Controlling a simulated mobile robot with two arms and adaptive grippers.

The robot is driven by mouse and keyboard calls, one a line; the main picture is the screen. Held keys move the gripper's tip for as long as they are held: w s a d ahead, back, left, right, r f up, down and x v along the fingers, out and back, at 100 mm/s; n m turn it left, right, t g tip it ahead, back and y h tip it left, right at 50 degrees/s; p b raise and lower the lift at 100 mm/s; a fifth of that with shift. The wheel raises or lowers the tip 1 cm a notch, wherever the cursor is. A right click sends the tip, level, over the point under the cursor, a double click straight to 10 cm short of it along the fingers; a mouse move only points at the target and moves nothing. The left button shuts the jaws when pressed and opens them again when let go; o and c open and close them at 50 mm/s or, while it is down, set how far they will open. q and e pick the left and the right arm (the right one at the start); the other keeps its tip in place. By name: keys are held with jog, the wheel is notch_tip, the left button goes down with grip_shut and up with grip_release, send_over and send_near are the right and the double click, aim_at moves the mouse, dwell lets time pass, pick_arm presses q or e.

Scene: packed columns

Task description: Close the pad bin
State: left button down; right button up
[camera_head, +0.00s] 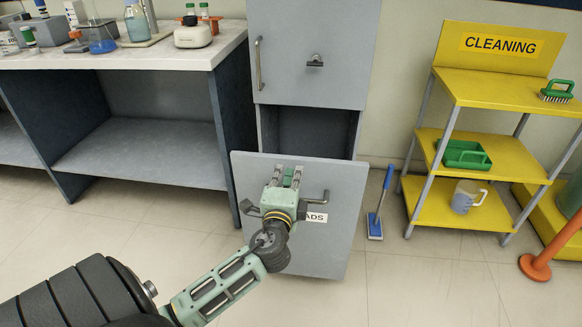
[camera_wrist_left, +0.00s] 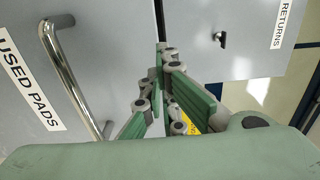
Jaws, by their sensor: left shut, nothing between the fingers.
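The pad bin is a grey pull-out with a tall front panel (camera_head: 335,250), standing out from the cabinet; a dark gap shows behind its top edge. In the left wrist view its front (camera_wrist_left: 90,40) carries a "USED PADS" label (camera_wrist_left: 28,85) and a metal bar handle (camera_wrist_left: 75,75). My left gripper (camera_head: 287,174) is in front of the panel's upper part, hiding part of the label and handle. Its fingers (camera_wrist_left: 162,65) are shut and empty, close to the panel; I cannot tell whether they touch it. My right gripper is not in view.
The cabinet's upper grey door (camera_head: 310,30) is shut; a "RETURNS" label (camera_wrist_left: 283,22) shows in the wrist view. A lab bench (camera_head: 140,57) stands left. Floor before the bin's right side is clear.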

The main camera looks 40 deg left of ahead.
aim_at(292, 160)
pick_arm(q)
jog(key=shift+x, duration=1.7)
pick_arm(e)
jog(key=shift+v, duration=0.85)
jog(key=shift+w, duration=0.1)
